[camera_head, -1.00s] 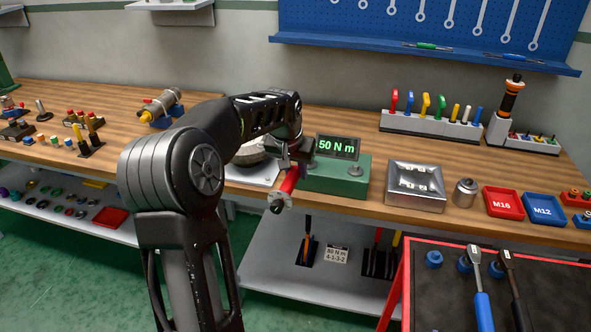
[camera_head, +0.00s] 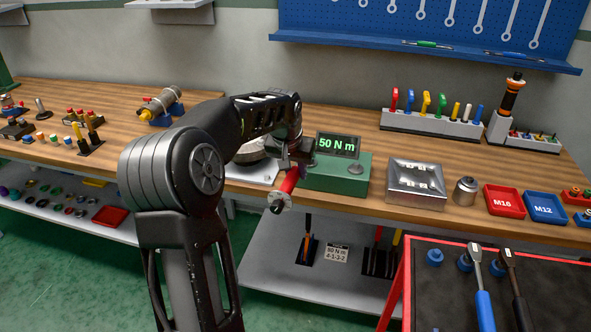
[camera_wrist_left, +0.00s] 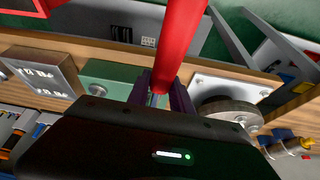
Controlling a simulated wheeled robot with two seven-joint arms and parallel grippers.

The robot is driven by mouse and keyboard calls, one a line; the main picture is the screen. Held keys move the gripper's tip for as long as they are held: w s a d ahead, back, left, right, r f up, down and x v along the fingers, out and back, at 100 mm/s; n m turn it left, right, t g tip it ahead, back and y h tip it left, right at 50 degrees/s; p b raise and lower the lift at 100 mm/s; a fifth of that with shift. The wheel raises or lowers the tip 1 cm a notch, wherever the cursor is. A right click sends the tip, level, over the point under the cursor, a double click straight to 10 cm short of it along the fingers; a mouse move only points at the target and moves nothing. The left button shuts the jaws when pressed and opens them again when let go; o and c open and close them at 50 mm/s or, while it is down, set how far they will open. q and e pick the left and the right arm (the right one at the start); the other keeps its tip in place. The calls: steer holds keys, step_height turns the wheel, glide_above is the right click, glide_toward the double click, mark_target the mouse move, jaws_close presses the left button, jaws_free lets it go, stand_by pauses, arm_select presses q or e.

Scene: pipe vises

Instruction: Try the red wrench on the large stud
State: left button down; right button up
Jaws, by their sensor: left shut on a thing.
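My left gripper (camera_head: 297,158) is shut on the red wrench (camera_head: 289,181), by the front edge of the bench. In the left wrist view the red handle (camera_wrist_left: 181,38) rises from between the gripper fingers (camera_wrist_left: 160,98). A round grey flange (camera_head: 250,151) on a pale plate (camera_head: 262,173) sits just left of the gripper, partly hidden by my arm; it also shows in the left wrist view (camera_wrist_left: 229,108). I cannot make out the large stud. My right gripper is not in view.
A green box with a "50 N m" display (camera_head: 338,172) stands right beside the gripper. Further right are a metal tray (camera_head: 416,203), a grey cylinder (camera_head: 465,191), and red (camera_head: 503,212) and blue (camera_head: 545,219) bins. A red-edged cart (camera_head: 408,270) stands in front.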

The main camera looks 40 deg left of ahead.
arm_select(q)
steer(key=shift+f+b, duration=0.9)
steer(key=shift+f, duration=0.25)
stand_by(1.9)
steer(key=shift+s+a+m+h+p, duration=0.15)
steer(key=shift+s+a+m+p, duration=0.15)
steer(key=shift+a+m, duration=0.25)
steer(key=shift+s+a+m+h+p, duration=0.15)
steer(key=shift+s+a+m+p, duration=0.1)
steer(key=shift+a+m, duration=0.3)
stand_by(1.4)
steer(key=shift+w+d+n, duration=0.25)
steer(key=shift+d+n, duration=0.25)
steer(key=shift+w+d+n, duration=0.2)
steer(key=shift+d+n, duration=0.3)
steer(key=shift+w+r+p, duration=0.1)
steer(key=shift+r+p, duration=1.5)
steer(key=shift+r, duration=1.05)
